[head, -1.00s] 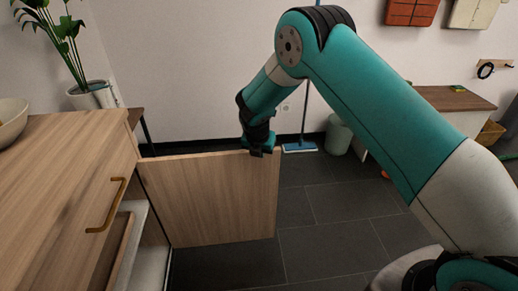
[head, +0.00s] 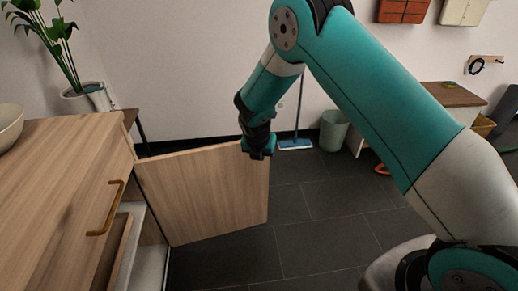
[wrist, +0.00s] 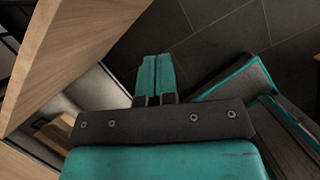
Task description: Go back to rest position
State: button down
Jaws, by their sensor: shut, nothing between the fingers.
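My gripper (head: 257,152) is at the far upper corner of the open cabinet door (head: 205,195) in the head view. It points down, and I cannot tell whether it touches the door. In the wrist view my gripper (wrist: 156,62) shows its two teal fingers together with nothing between them. The door's wooden panel (wrist: 70,45) fills the upper left of the wrist view, beside the fingers. The wooden cabinet (head: 65,165) stands at the left with its door swung out and its inside partly showing.
The cabinet has a brass handle (head: 105,207) on its front. A bowl (head: 8,125) sits on top. A potted plant (head: 85,95), a blue mop (head: 295,144), a bin (head: 334,130) and a side table (head: 450,98) stand near the wall. Dark floor (head: 320,220) right of the door is clear.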

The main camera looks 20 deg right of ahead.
jog(key=s+a+r+m+g+y, duration=0.1)
jog(key=s+a+r+m+y, duration=0.15)
jog(key=s+r+m, duration=0.5)
jog(key=s+a+r+m+y, duration=0.1)
jog(key=s+a+r+m, duration=0.3)
jog(key=s+r, duration=0.65)
jog(key=s+a+r+m+g+y, duration=0.1)
jog(key=s+r+m+y, duration=0.1)
jog(key=s+r+m, duration=0.45)
jog(key=s+a+r+m+g+y, duration=0.1)
jog(key=s+r+m, duration=0.25)
jog(key=s, duration=0.65)
notch_tip(320, 180, up, 12)
jog(key=s+p, duration=0.1)
jog(key=p, duration=1.1)
jog(key=shift+s+r+g+p, duration=0.15)
jog(key=shift+g+p, duration=0.15)
jog(key=shift+p, duration=0.05)
jog(key=shift+m, duration=0.25)
jog(key=shift+a, duration=0.2)
